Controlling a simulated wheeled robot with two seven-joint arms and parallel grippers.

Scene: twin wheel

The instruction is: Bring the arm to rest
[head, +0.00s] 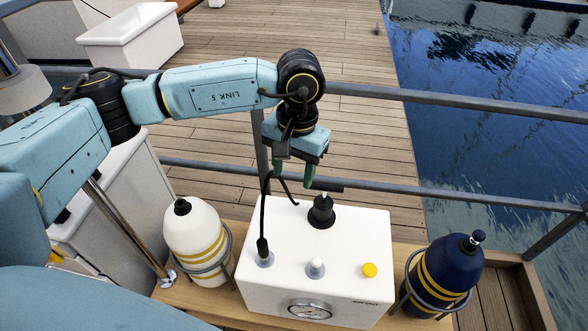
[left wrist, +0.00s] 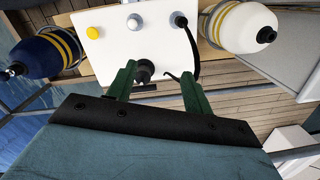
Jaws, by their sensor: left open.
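My left arm reaches in from the left in the head view. Its left gripper (head: 293,177) points down with two green fingers apart and nothing between them. It hangs above the back edge of a white box (head: 345,255), close to a black valve (head: 321,212) with a bar handle. The left wrist view shows the open fingers of the left gripper (left wrist: 158,76) and the black valve (left wrist: 144,70) between and beyond them. Whether a finger touches the handle I cannot tell. My right gripper is not seen.
A black cable (head: 263,225) rises from a plug on the box beside the fingers. A white knob (head: 316,266), a yellow cap (head: 370,270) and a gauge (head: 310,309) are on it. A white bottle (head: 193,227) and navy bottle (head: 445,267) flank it. A grey railing (head: 440,96) runs behind.

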